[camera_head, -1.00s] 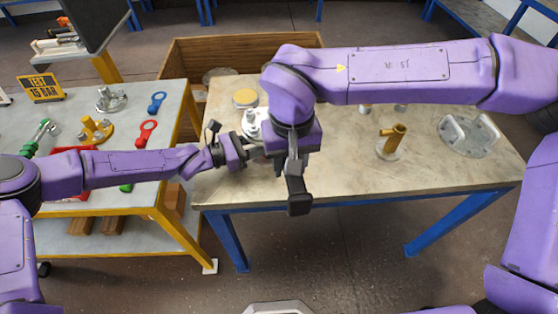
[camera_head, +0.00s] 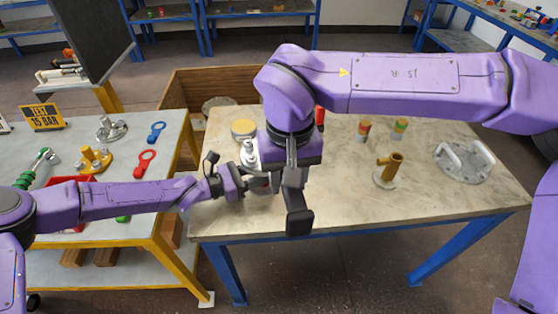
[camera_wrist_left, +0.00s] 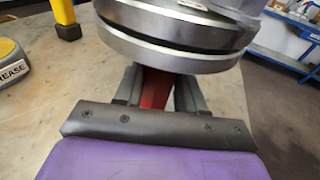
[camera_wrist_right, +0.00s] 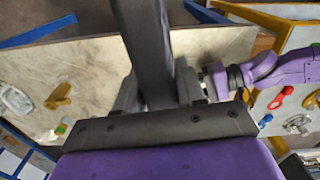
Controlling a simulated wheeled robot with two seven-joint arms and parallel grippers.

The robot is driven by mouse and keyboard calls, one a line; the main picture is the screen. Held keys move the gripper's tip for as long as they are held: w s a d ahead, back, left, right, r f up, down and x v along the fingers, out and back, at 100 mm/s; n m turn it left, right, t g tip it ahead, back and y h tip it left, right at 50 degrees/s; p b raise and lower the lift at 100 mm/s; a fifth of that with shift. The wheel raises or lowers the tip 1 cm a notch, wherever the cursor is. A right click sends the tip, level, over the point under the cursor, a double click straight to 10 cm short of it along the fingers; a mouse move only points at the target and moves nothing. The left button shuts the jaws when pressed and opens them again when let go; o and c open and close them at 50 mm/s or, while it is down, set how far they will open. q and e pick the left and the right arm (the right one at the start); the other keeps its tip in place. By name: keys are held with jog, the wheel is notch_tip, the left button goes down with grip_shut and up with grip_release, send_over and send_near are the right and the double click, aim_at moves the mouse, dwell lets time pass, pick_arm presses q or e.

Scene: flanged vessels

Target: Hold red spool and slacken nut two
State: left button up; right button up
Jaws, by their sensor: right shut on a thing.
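The red spool (camera_wrist_left: 155,88) stands between the two fingers of my left gripper (camera_wrist_left: 157,92) in the left wrist view, under thick steel flange discs (camera_wrist_left: 175,35). The fingers press on its red body from both sides. In the head view my left gripper (camera_head: 254,183) reaches in from the left, and the spool is mostly hidden behind my right gripper (camera_head: 292,175). My right gripper is shut on a dark grey bar-like tool (camera_head: 299,220), which also shows in the right wrist view (camera_wrist_right: 147,45). I cannot make out nut two.
A yellow-topped grease tin (camera_head: 243,129) stands behind. A brass fitting (camera_head: 388,170) and a handled steel disc (camera_head: 466,162) stand to the right. The left bench holds a red ring tool (camera_head: 144,163) and a blue one (camera_head: 156,131). The table's front right is clear.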

pick_arm(q)
jog(key=o, duration=0.4)
jog(key=v, duration=1.1)
jog(key=shift+w, duration=0.1)
jog(key=shift+s+a, duration=0.25)
jog(key=shift+a, duration=0.2)
jog(key=shift+s, duration=0.1)
pick_arm(e)
jog(key=shift+s, duration=0.1)
